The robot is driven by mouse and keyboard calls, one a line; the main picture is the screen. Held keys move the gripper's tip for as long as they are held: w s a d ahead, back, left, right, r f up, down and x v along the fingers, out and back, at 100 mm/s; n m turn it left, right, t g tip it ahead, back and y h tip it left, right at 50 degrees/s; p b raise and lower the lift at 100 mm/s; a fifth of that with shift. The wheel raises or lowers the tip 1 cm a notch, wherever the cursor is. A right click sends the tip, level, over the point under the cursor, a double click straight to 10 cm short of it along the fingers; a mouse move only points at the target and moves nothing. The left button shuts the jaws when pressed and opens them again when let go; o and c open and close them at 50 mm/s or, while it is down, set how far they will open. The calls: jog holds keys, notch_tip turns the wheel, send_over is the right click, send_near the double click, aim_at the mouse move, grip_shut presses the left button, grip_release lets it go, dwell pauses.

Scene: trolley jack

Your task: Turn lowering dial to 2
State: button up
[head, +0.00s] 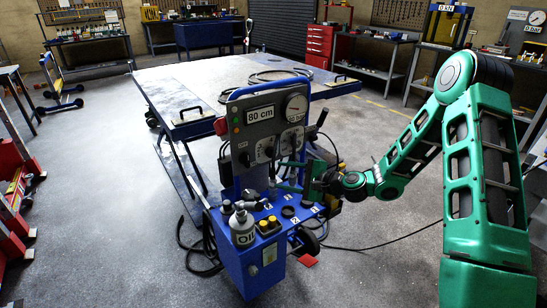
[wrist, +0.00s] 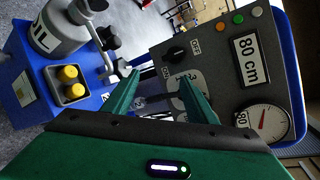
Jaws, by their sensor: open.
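The jack's grey control panel (head: 268,125) stands upright above its blue base. A dial with a pale numbered face (wrist: 186,82) is partly hidden behind one finger in the wrist view; a 3 shows on it, but its pointer setting cannot be read. In the head view what seems the same dial (head: 268,152) is small, at the panel's lower middle. A black ON/OFF knob (wrist: 176,53) sits beside it. My gripper (wrist: 158,77) is open, its two green fingers apart with nothing seen between them. In the head view my gripper (head: 288,172) is at the panel's lower right.
The panel carries an 80 cm display (wrist: 247,61) and a round gauge (wrist: 264,124). An oil bottle (head: 243,228) and yellow-capped parts (head: 268,225) stand on the blue base (head: 250,268). A lift table (head: 190,85) is behind. A cable crosses the floor at right.

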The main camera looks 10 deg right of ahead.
aim_at(273, 153)
jog(key=w+m+t, duration=0.2)
jog(key=w+m, duration=0.1)
jog(key=w, duration=0.2)
jog(key=w+a+f+m+t+h, duration=0.1)
jog(key=w+m+t, duration=0.1)
jog(key=w+m, duration=0.2)
jog(key=w+m+t+h, duration=0.1)
jog(key=w+m, duration=0.3)
jog(key=w, duration=0.3)
jog(key=shift+a+f+t, duration=0.2)
jog(key=shift+a+t, duration=0.1)
jog(key=shift+t, duration=0.1)
jog(key=c, duration=1.1)
